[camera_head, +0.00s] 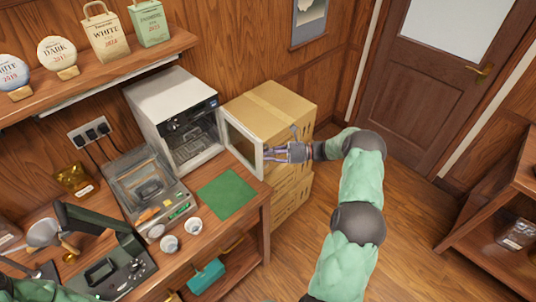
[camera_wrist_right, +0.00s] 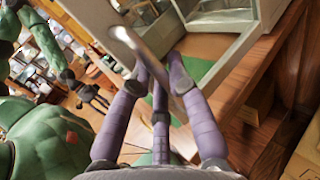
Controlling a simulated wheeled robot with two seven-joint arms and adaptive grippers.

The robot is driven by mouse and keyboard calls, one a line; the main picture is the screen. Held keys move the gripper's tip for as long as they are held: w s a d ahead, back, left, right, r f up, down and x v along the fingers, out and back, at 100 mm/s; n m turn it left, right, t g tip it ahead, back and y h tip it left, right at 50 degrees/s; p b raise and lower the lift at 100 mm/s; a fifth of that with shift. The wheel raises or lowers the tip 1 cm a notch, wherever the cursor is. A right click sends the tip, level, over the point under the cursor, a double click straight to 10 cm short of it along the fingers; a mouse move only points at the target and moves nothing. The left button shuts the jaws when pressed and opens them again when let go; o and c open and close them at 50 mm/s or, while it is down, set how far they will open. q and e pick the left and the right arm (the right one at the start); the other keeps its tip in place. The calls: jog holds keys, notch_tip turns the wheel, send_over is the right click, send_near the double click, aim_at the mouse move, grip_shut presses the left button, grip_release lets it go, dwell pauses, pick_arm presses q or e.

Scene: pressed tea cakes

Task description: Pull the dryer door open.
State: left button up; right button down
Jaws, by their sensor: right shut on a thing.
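The dryer (camera_head: 158,92) is a white box with a dark, lit interior, standing on the wooden counter against the wall. Its framed glass door (camera_head: 243,149) is swung open to the right, in front of the cardboard boxes. My right gripper (camera_head: 271,154) is at the door's outer edge. In the right wrist view the purple-grey fingers (camera_wrist_right: 160,80) are closed around the pale metal handle (camera_wrist_right: 146,55) of the door. My left arm comes in at the bottom left; a small dark gripper (camera_wrist_right: 91,96) shows in the right wrist view, too small to read its jaws.
Stacked cardboard boxes (camera_head: 285,108) stand right behind the door. A green mat (camera_head: 228,194), white cups (camera_head: 170,243) and a glass-lidded machine (camera_head: 140,178) are on the counter. A shelf (camera_head: 110,72) with tea packages hangs above. The floor to the right is open.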

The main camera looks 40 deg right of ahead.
jog(key=c, duration=1.1)
grip_release()
jog(key=shift+c, duration=0.2)
jog(key=v, duration=1.2)
jog(key=shift+s, duration=0.1)
